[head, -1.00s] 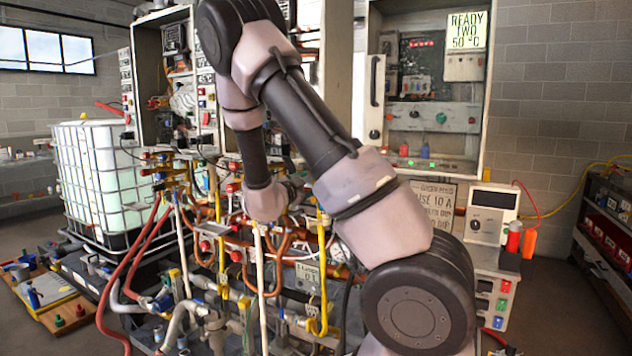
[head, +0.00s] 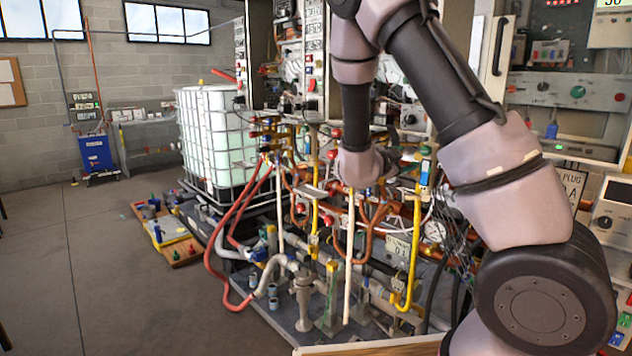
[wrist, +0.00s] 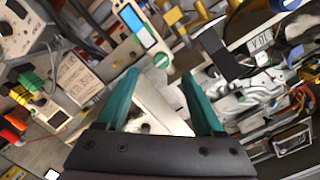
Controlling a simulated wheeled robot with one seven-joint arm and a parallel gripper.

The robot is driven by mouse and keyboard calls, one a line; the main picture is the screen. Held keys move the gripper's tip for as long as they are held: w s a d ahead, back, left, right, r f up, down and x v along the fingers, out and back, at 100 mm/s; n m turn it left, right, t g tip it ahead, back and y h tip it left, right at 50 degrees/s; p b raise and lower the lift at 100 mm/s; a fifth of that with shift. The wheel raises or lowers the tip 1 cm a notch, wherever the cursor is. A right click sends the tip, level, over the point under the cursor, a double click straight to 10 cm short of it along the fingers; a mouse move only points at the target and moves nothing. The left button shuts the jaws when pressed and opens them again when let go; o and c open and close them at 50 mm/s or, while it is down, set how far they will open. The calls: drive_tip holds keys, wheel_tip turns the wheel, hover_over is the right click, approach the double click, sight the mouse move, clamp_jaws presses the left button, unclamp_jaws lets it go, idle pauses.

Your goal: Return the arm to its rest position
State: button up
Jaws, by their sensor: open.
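My gripper (wrist: 160,100) shows in the wrist view with its two green fingers spread apart and nothing held between them. Behind the fingers are a pale panel edge and cluttered equipment. In the head view my arm reaches up from the lower right, bends at the top and comes down in front of the heater rig's pipes (head: 403,255). My gripper cannot be made out in the head view, where my own arm and the equipment hide it.
Red hoses (head: 232,255) and a caged white tank (head: 212,135) stand left of the rig. A blue bin (head: 97,152) is by the far wall. A wooden edge (head: 375,347) lies at the bottom. Open floor (head: 120,290) is at the left.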

drive_tip(key=s+a+r+n+y, duration=0.7)
drive_tip(key=r+y, duration=0.3)
drive_tip(key=y, duration=0.4)
drive_tip(key=s+r+n+g, duration=0.2)
drive_tip(key=s+n, duration=0.1)
drive_tip(key=s, duration=0.8)
drive_tip(key=s+a+r+n+g+y, duration=0.1)
drive_tip(key=s+n, duration=0.3)
drive_tip(key=s, duration=0.6)
drive_tip(key=shift+s+r+g, duration=0.4)
drive_tip(key=shift+r, duration=0.15)
